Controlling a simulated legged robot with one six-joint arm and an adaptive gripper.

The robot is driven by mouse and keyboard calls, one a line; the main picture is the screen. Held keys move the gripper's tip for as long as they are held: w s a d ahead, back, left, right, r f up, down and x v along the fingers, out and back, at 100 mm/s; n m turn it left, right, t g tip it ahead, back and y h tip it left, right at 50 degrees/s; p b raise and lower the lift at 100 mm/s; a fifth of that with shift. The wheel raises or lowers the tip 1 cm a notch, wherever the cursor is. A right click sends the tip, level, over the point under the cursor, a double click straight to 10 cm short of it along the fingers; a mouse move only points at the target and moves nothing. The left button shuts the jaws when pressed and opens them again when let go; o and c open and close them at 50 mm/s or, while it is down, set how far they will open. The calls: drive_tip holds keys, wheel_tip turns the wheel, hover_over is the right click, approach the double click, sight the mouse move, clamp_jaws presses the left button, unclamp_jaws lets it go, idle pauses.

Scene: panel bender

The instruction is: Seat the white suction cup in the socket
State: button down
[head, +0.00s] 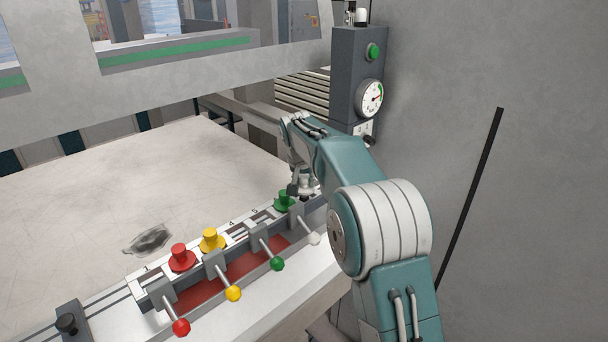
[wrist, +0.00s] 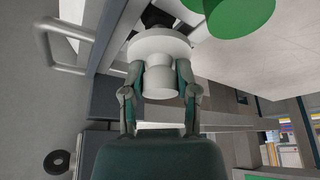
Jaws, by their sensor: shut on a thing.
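The white suction cup (wrist: 160,50) shows in the wrist view, with its wide flange towards the top and its narrow round end between my fingertips. My gripper (wrist: 162,82) is shut on that narrow end. A dark part (wrist: 155,15) shows just beyond the flange; I cannot tell whether the cup touches it or whether it is the socket. In the head view my gripper (head: 303,186) is low over the far right end of the clamp row, right beside the green suction cup (head: 284,202). The socket is not clearly visible there.
A red cup (head: 181,259) and a yellow cup (head: 212,240) stand in the row. Levers with red (head: 181,327), yellow (head: 233,293), green (head: 277,263) and white (head: 314,238) knobs stick out in front. A gauge box (head: 357,75) stands behind my arm.

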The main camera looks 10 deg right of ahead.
drive_tip(key=shift+f, duration=0.35)
drive_tip(key=shift+c, duration=1.4)
unclamp_jaws()
drive_tip(key=shift+r, duration=0.1)
drive_tip(key=v, duration=1.1)
drive_tip(key=shift+s+r, duration=0.2)
drive_tip(key=shift+r, duration=0.1)
